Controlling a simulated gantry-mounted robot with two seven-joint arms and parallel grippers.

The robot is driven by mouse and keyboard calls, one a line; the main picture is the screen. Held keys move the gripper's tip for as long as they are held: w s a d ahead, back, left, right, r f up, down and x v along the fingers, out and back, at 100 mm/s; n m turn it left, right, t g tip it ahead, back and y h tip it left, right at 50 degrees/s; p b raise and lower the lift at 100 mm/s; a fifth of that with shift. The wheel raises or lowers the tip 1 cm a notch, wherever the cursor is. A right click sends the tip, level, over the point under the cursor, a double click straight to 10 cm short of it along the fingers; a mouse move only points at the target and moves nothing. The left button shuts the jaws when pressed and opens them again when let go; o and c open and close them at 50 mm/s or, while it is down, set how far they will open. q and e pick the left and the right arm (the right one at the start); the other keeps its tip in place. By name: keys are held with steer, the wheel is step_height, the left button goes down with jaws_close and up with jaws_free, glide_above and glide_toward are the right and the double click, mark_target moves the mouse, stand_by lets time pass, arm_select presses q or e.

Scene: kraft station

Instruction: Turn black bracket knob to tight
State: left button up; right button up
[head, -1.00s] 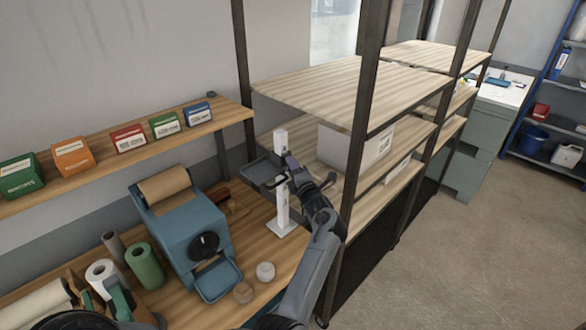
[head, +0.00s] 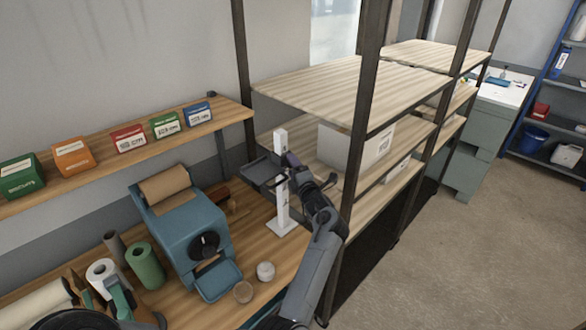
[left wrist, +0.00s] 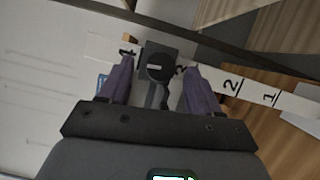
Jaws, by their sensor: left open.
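The black bracket knob (left wrist: 160,67) is round with a pale line across its face. It sits on a dark block on the white numbered post (left wrist: 250,92). In the left wrist view it lies between the two purple fingers of my left gripper (left wrist: 159,82), which is open with a finger on each side. Whether the fingers touch it I cannot tell. In the head view the post (head: 281,205) stands upright on the bench with a dark bracket tray (head: 262,172) on its left. My left gripper (head: 291,163) is at the post there and hides the knob. My right gripper is not in view.
A teal dispenser (head: 178,235) with a brown roll stands left of the post. Two small round containers (head: 265,271) stand in front of it. A dark shelf upright (head: 356,150) and wooden shelves (head: 345,90) are close to the right of my arm.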

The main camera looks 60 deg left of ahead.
arm_select(q)
steer(key=s+d+b, duration=0.1)
steer(key=d+b, duration=0.1)
steer(key=d, duration=0.8)
steer(key=shift+s+d+f, duration=0.15)
steer(key=shift+s+f, duration=0.05)
steer(key=shift+s, duration=0.2)
steer(key=shift+f, duration=0.1)
